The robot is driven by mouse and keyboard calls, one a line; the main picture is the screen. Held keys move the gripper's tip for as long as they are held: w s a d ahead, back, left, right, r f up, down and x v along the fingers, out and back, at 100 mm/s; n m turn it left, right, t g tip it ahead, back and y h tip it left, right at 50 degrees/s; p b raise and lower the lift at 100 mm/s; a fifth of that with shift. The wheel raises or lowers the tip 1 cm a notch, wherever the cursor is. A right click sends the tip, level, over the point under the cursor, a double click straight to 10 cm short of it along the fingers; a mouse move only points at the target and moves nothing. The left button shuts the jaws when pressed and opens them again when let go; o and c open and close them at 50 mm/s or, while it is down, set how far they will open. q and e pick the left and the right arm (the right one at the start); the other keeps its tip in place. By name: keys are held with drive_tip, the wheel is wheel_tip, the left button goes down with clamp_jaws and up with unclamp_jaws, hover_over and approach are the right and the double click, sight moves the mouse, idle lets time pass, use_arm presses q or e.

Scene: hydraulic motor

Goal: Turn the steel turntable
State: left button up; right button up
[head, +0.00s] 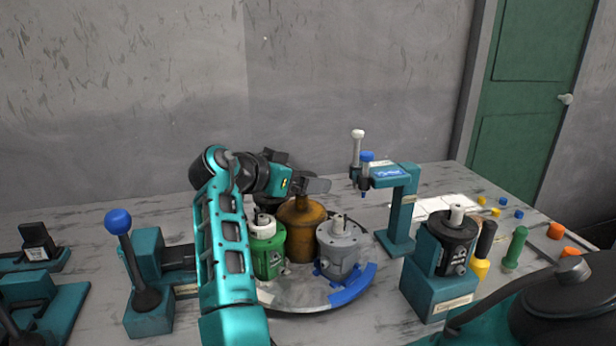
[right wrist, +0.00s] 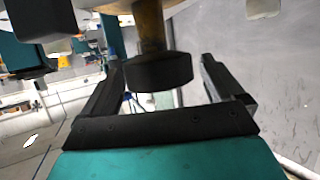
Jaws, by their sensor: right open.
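The steel turntable (head: 292,297) is a round grey plate on the table with a blue segment (head: 352,287) at its front right rim. It carries a green motor with a white cap (head: 268,252), a brown bottle-shaped body (head: 303,236) and a grey motor (head: 339,250). My right gripper (head: 316,186) reaches over it from the left, level with the top of the brown body. In the right wrist view its open fingers (right wrist: 160,62) stand either side of a black cap (right wrist: 157,72) on a brown neck; contact is unclear. My left gripper is not in view.
A teal stand (head: 402,212) with a blue knob stands right of the turntable. A black motor on a teal block (head: 437,288) is at front right. A blue-knobbed lever (head: 118,222) stands left.

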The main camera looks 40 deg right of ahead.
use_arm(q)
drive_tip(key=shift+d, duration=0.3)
use_arm(e)
drive_tip(key=shift+d+f, duration=0.1)
drive_tip(key=c, duration=1.4)
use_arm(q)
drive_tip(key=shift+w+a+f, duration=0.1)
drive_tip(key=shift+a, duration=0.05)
use_arm(e)
drive_tip(key=shift+d, duration=0.1)
